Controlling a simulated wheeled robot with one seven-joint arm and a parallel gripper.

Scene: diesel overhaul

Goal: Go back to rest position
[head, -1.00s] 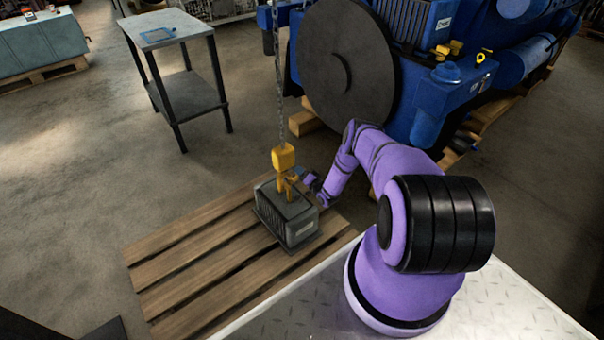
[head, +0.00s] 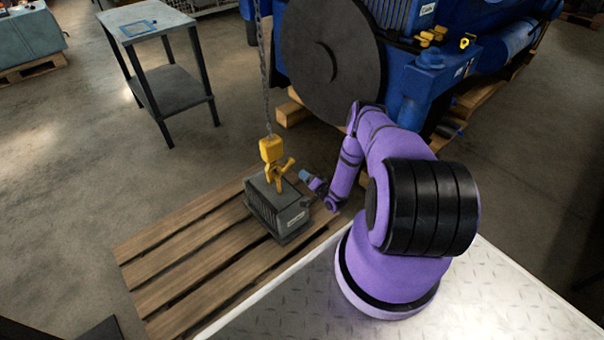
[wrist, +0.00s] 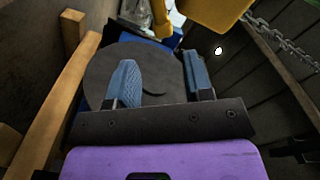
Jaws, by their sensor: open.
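My gripper (head: 304,175) is at the end of my purple arm, just right of the yellow crane hook (head: 272,153) in the head view. In the wrist view my gripper (wrist: 160,83) has its two blue fingers well apart, with nothing between them. The yellow hook block (wrist: 215,15) shows close by at the top of the wrist view. The hook hangs on a chain above a dark ribbed block (head: 280,208) standing on a wooden pallet (head: 160,275). Whether the hook touches the block's top cannot be told.
A blue diesel engine (head: 430,85) with a large dark flywheel (head: 330,62) stands behind my arm. The chain (head: 262,80) hangs left of the flywheel. A grey two-shelf table (head: 180,95) stands at the back left.

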